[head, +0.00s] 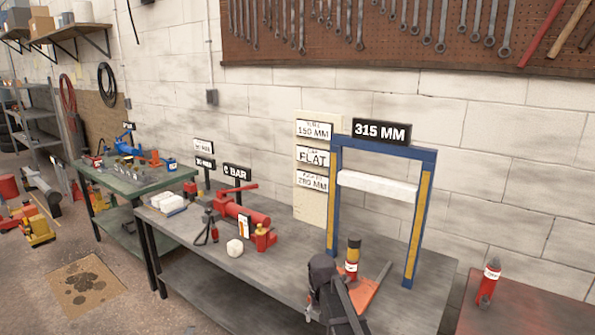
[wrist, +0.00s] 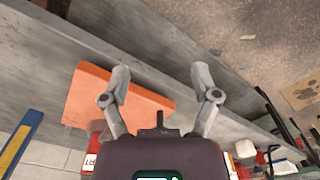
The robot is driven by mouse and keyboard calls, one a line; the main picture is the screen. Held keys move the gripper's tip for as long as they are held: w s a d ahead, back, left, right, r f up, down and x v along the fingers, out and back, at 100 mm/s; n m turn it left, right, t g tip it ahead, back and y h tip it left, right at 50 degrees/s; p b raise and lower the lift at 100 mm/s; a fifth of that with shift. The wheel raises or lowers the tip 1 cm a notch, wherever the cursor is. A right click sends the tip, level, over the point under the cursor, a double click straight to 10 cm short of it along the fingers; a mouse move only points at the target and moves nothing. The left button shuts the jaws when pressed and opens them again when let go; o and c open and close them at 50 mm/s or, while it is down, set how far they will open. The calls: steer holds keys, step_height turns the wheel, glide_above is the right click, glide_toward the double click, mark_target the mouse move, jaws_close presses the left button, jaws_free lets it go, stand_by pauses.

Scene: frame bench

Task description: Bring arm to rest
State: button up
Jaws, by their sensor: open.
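My gripper (wrist: 161,78) is open in the wrist view, with its two grey fingers spread and nothing between them. It points down over the grey bench edge and the floor, beside an orange plate (wrist: 110,100). In the head view my dark gripper and wrist (head: 332,290) are at the front edge of the bench (head: 270,268), left of the orange plate (head: 372,288). A small cylinder with a yellow and black top (head: 352,258) stands by the plate. My wrist hides part of the plate and the bench.
A blue frame (head: 422,215) with a white crossbar (head: 378,188) stands on the bench behind the plate. A red bottle (head: 488,282) stands on the right table.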

steer(key=s+d+r+p, duration=0.3)
steer(key=s+d, duration=0.2)
steer(key=s, duration=0.2)
steer(key=s+d+r+p, duration=0.4)
steer(key=s+d, duration=0.1)
steer(key=s, duration=0.3)
steer(key=shift+r+m, duration=0.15)
steer(key=shift+m, duration=0.15)
